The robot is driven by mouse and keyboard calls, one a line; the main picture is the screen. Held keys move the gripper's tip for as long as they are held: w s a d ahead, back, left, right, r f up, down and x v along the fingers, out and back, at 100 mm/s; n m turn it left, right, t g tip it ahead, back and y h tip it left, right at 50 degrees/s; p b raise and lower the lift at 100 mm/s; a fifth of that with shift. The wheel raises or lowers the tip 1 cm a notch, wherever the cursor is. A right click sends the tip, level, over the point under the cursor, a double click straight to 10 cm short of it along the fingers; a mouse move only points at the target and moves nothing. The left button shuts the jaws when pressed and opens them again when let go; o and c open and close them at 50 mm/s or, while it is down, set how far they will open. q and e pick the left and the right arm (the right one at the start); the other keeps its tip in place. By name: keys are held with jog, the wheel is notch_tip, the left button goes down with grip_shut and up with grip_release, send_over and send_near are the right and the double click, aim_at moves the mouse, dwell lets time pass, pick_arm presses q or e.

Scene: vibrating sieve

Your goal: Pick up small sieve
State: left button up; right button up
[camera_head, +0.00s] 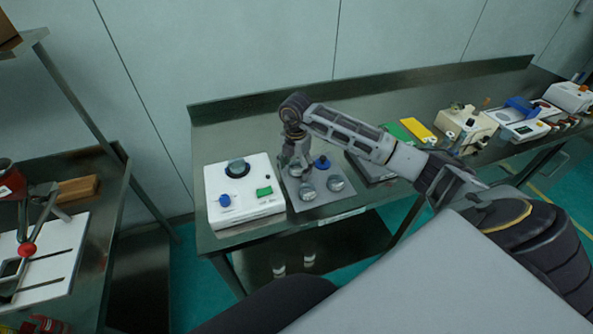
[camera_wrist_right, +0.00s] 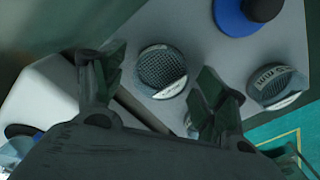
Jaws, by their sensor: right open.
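A small round sieve (camera_wrist_right: 162,70) with dark mesh and a metal rim sits on a grey mat (camera_head: 316,203). In the right wrist view it lies between the spread fingers of my right gripper (camera_wrist_right: 158,72). In the head view my right gripper (camera_head: 296,167) hangs over the back left of the mat, open and empty, and mostly hides that sieve. Two more small sieves, one at the front (camera_head: 307,191) and one at the right (camera_head: 336,183), stand on the mat. The right one also shows in the wrist view (camera_wrist_right: 274,86). My left gripper is not in view.
A white machine (camera_head: 243,205) with a blue knob and green switch stands left of the mat. A blue-topped piece (camera_head: 321,162) is at the mat's back. Other instruments (camera_head: 466,127) stand farther right on the metal table (camera_head: 215,140). A wall closes the back.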

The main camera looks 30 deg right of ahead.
jog(key=c, duration=1.1)
notch_tip(320, 180, up, 10)
jog(key=shift+b, duration=0.4)
dwell(0.5)
